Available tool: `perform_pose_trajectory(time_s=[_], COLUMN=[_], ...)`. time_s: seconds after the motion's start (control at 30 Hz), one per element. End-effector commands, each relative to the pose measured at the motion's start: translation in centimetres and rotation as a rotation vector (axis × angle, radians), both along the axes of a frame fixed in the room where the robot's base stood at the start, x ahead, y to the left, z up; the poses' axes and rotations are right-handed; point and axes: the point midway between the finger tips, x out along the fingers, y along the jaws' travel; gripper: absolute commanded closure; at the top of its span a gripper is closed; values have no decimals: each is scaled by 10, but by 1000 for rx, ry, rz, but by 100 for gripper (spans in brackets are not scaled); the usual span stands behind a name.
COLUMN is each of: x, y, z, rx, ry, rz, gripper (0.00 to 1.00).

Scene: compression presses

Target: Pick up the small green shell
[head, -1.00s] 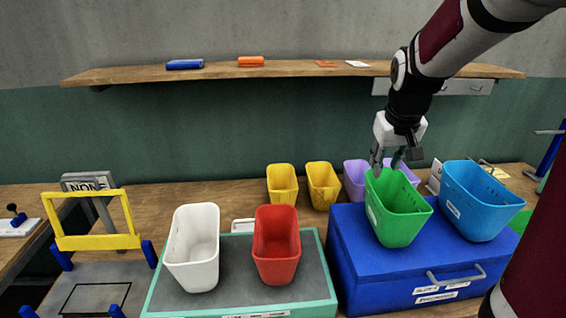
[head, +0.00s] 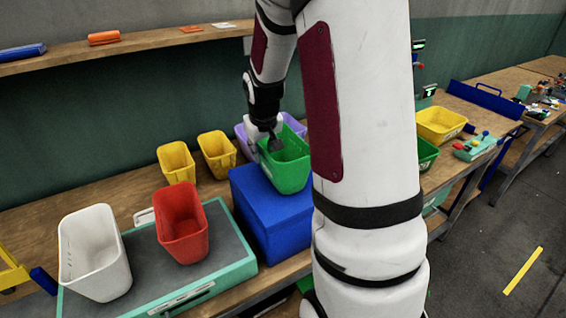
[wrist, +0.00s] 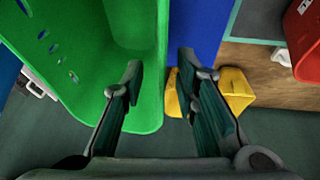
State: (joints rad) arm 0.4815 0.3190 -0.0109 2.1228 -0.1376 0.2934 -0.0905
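The green shell (head: 287,170) is an open bin standing on a blue box in the head view. It fills the upper left of the wrist view (wrist: 85,60). My gripper (wrist: 160,68) is open, with one finger on the inner side of the shell's wall and the other outside it. The fingers are apart, and the wall's edge shows between them. In the head view my gripper (head: 274,144) is at the shell's rear left rim. My arm hides part of the scene to the right of the shell.
The blue box (head: 265,225) bears the shell. Purple bins (head: 242,136) stand close behind. Yellow bins (head: 176,162), a red bin (head: 182,225) and a white bin (head: 93,250) stand left. Another green bin (head: 426,153) is partly hidden right of my arm.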

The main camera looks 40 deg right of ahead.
Motion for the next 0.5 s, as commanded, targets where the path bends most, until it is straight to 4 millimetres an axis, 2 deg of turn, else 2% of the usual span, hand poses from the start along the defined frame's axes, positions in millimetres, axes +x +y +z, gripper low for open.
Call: perform_pose_trajectory(time_s=[0.13, 0.5], x=[3, 4], y=[-2, -2], z=[-9, -10], rx=[0, 0], ry=[0, -1], rz=[0, 0], gripper=[72, 72])
